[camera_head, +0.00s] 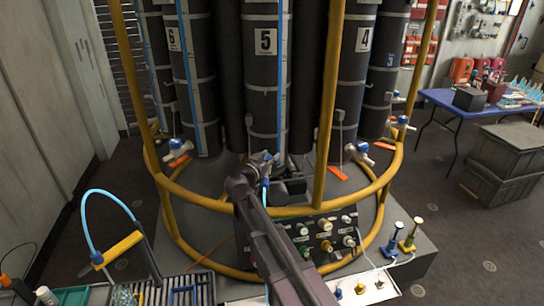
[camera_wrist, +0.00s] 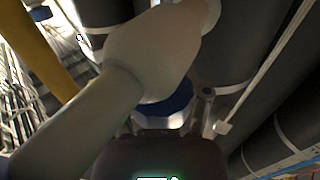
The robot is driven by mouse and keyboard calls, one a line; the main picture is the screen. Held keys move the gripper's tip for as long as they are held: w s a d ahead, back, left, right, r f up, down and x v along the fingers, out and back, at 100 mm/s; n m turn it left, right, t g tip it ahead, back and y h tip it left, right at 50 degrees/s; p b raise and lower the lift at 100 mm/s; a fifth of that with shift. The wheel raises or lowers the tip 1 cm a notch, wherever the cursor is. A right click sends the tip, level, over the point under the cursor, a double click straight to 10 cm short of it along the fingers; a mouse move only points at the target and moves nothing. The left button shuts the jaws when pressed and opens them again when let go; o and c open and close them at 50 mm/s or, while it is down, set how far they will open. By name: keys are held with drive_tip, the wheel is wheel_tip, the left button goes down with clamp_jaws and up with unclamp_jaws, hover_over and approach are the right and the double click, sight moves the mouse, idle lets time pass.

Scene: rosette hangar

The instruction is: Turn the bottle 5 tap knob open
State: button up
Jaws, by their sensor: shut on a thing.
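Bottle 5 (camera_head: 265,80) is the tall dark cylinder with the "5" label, in the middle of the head view. My gripper (camera_head: 262,164) is at its foot, where the tap is mostly hidden behind my arm. In the wrist view the tap's pale body (camera_wrist: 150,50) fills the upper middle, close to the camera. The blue tap knob (camera_wrist: 166,109) shows below it, just ahead of my gripper's dark body. My gripper is shut on the knob; a grey finger part shows at its right. The knob's turn angle cannot be read.
Yellow rails (camera_head: 330,100) frame the bottles, close to my arm. Bottle 6 (camera_head: 190,90) with its blue-knobbed tap (camera_head: 178,146) stands left, bottle 4 (camera_head: 352,80) right. A valve panel (camera_head: 325,238) lies below. A blue table (camera_head: 450,101) and grey crates (camera_head: 505,160) stand right.

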drive_tip(key=shift+a, duration=0.15)
drive_tip(key=o, duration=1)
drive_tip(key=shift+c, duration=0.2)
drive_tip(key=shift+s, duration=0.1)
drive_tip(key=shift+s+a, duration=0.25)
drive_tip(key=shift+s, duration=0.45)
drive_tip(key=v, duration=1)
drive_tip(key=shift+s+a, duration=0.15)
drive_tip(key=shift+s, duration=0.1)
